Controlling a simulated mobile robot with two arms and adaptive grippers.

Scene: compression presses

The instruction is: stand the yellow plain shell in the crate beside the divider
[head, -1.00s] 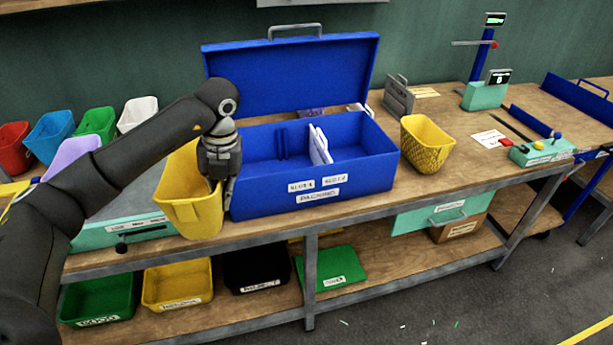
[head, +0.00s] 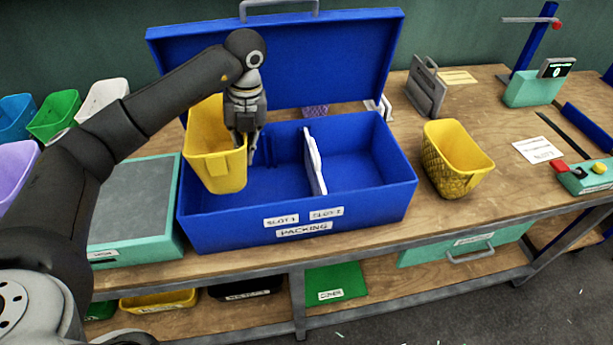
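My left gripper (head: 246,143) is shut on the right wall of the yellow plain shell (head: 208,155) and holds it roughly upright. The shell is in front of the left end of the blue crate (head: 215,232), around its left wall and left compartment. It looks raised, but its exact height over the crate is hard to tell. The crate is open and labelled PACKING, with two slot labels. A white divider (head: 315,163) stands across its middle. The left compartment is partly hidden by the shell and gripper; the right one looks empty. My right gripper is not in view.
A textured yellow shell (head: 454,160) stands on the bench right of the crate. The crate's raised blue lid (head: 330,60) is behind my gripper. A teal press with a dark top (head: 128,200) stands at left. A grey bracket (head: 427,88) stands behind at right.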

